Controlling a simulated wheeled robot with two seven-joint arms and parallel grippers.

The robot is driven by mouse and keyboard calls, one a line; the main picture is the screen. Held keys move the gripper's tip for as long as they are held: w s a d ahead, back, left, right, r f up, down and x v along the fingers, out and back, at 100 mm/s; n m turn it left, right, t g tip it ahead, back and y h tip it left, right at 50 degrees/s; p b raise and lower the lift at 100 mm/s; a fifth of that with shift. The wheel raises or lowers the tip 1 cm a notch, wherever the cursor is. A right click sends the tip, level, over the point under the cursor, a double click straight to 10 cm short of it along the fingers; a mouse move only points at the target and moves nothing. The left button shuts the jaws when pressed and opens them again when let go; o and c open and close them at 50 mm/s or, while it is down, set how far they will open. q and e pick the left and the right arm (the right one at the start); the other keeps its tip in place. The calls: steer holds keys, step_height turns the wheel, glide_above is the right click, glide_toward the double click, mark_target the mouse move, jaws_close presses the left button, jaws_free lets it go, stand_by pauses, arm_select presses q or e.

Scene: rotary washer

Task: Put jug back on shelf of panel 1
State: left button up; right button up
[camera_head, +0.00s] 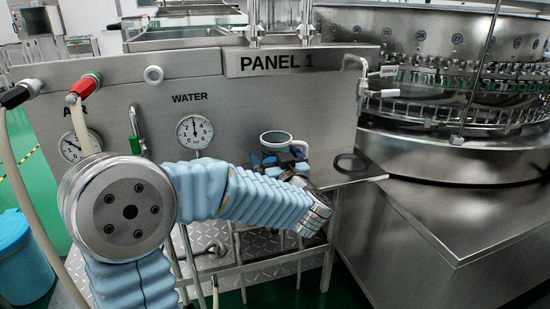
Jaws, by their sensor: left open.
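The jug (276,138) shows as a round grey-white vessel with a dark opening, upright in front of panel 1 (290,95). Its lower part is hidden behind my left gripper (279,161). The left gripper is open and close at the jug's near side; whether its fingers touch the jug cannot be told. The shelf (372,174) is a narrow metal ledge at the panel's lower right. A black ring (350,163) lies on it, to the right of the jug. Whether the jug rests on the shelf is hidden. My right gripper is out of view.
The big steel rotary washer (450,150) stands to the right of the panel. Two gauges, a green-handled valve (134,125) and hoses are on the panel's left. A blue bin (22,255) stands on the floor at the far left. A metal frame is below the panel.

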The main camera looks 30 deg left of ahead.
arm_select(q)
steer(key=shift+d+r, duration=0.15)
steer(key=shift+r, duration=0.05)
steer(key=v, duration=1.1)
steer(key=shift+s+d, duration=0.3)
